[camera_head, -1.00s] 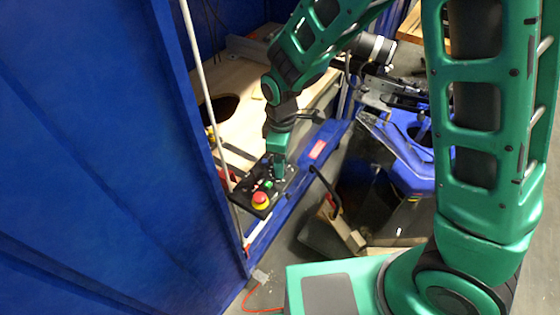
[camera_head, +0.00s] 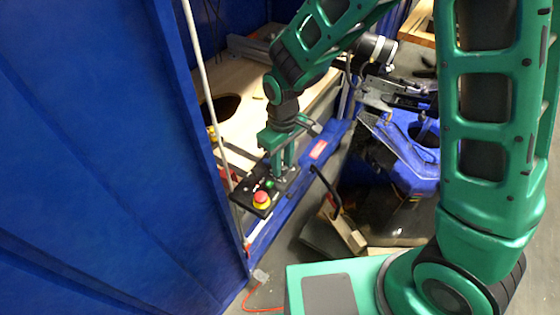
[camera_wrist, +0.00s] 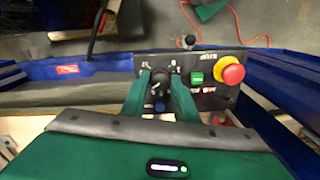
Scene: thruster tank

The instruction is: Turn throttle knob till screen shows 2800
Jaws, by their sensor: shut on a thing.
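The throttle knob (camera_wrist: 158,88) is a small black knob with a pale mark, on the black control panel (camera_wrist: 215,58). My gripper (camera_wrist: 160,92) is over the panel, with one finger on each side of the knob and shut on it. In the head view my gripper (camera_head: 280,178) reaches down to the panel (camera_head: 244,191), and its fingers hide the knob. I cannot make out a screen or any reading in either view.
Beside the knob are a green button (camera_wrist: 196,77) and a red emergency stop on a yellow base (camera_wrist: 231,73). A black ball-topped lever (camera_wrist: 189,41) stands at the panel's edge. A blue wall (camera_head: 90,150) rises at left; blue machinery (camera_head: 405,150) stands at right.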

